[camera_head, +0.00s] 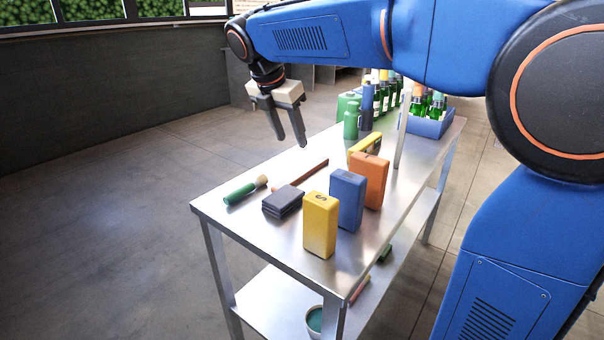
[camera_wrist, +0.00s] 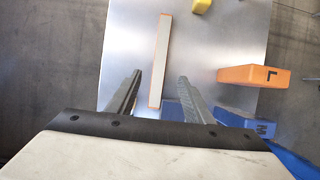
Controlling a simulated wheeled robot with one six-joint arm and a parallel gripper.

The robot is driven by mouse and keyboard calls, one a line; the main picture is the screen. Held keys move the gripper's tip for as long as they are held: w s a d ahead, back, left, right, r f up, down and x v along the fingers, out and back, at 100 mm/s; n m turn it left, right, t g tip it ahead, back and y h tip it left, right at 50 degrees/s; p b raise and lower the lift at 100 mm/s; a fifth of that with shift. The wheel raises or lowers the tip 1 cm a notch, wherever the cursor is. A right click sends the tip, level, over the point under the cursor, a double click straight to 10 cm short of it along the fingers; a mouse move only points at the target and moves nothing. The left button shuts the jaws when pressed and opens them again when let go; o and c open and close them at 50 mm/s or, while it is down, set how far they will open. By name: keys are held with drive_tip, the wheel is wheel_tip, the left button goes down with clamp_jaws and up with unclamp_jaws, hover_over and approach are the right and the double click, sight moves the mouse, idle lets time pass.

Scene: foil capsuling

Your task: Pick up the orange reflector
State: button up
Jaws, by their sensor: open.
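A long thin bar with orange edges and a pale face, which looks like the orange reflector (camera_wrist: 161,60), lies flat on the metal table. In the head view the reflector (camera_head: 305,174) shows as a narrow orange-brown strip, near a green-handled brush and a dark stack. My gripper (camera_head: 290,143) is open and empty, pointing down above the table's left edge. In the wrist view my gripper (camera_wrist: 160,80) has its fingers either side of the bar's line in the picture, with the bar running lengthwise between them. The gripper looks well above the bar, not touching it.
An orange block (camera_head: 369,181) marked L, a blue block (camera_head: 347,200) and a yellow block (camera_head: 320,226) stand right of the bar. A dark stack (camera_head: 283,203) and a green-handled brush (camera_head: 245,190) lie nearby. Green bottles and a thin upright post (camera_head: 403,130) stand farther back.

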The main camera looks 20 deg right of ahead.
sight(302, 171)
drive_tip(key=x, duration=1.2)
drive_tip(key=shift+s+a+f, duration=0.15)
drive_tip(key=shift+a, duration=0.05)
drive_tip(key=c, duration=1.2)
